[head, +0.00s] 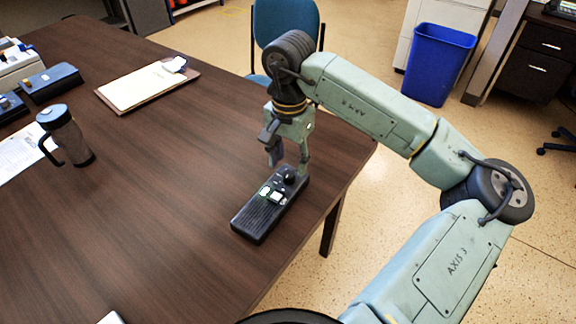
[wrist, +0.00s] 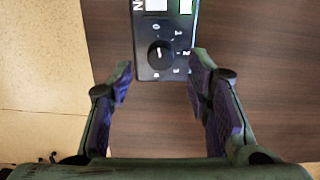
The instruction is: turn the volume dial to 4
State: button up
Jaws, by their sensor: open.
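A black box-shaped device (head: 255,218) with a ribbed grille lies on the brown table near its right edge. Its round black volume dial (head: 289,176) is at the far end. In the wrist view the dial (wrist: 161,54) has a printed scale around it, with 0 above and 1 and 2 on the right. A short light mark on the dial appears to point up near 0; its exact reading is unclear. My gripper (head: 288,163) is open above the dial. In the wrist view, the gripper's fingers (wrist: 160,72) stand apart, left and right of the dial's end, not visibly touching it.
A dark travel mug (head: 68,138) and a clipboard (head: 146,84) stand well away on the table. Black boxes (head: 52,82) lie at the far left. A blue chair (head: 284,22) stands behind the table and a blue bin (head: 438,64) on the floor. The table around the device is clear.

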aim_at(289, 173)
jog(key=shift+f+p, duration=0.3)
jog(key=shift+f, duration=1.55)
jog(key=shift+c, duration=0.5)
grip_shut()
